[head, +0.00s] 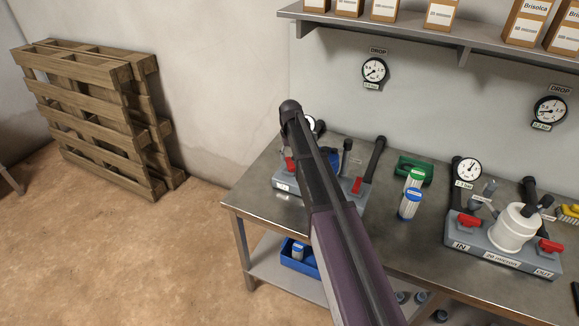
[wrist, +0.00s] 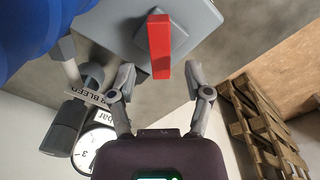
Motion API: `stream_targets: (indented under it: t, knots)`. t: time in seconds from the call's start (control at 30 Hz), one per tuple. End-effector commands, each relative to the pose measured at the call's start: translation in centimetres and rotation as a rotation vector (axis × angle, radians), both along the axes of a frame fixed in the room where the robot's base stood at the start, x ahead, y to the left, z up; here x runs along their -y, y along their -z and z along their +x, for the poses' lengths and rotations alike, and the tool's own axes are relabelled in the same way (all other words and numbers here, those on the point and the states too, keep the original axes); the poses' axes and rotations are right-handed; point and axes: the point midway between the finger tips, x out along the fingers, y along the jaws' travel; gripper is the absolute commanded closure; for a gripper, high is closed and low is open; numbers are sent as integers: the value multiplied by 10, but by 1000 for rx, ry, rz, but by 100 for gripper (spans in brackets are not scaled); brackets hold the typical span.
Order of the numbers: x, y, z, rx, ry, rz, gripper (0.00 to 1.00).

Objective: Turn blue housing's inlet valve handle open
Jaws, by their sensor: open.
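The red valve handle (wrist: 160,46) stands on a grey block (wrist: 190,22) in the wrist view, its long side running toward my gripper (wrist: 161,73). My gripper is open, with one finger on each side of the handle's near end and gaps to both. The blue housing (wrist: 25,30) fills the upper left corner beside it. In the head view, the red handle at the left of the manifold (head: 290,164) shows beside my arm.
A pressure gauge (wrist: 92,145) and an air bleed label (wrist: 90,92) lie left of my gripper in the wrist view. A second red handle (head: 357,185), small filter cartridges (head: 410,203) and a white-housing manifold (head: 514,228) stand rightward on the bench. Pallets (head: 95,110) lean on the wall.

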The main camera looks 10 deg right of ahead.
Motion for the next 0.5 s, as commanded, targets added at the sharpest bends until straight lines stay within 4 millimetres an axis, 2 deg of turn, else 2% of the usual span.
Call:
stream_targets:
  t: [0.03,0.2,0.5]
  knots:
    - [0,8,0,0,0,0,36]
    - [-1,20,0,0,-1,0,36]
    - [-1,31,0,0,-1,0,36]
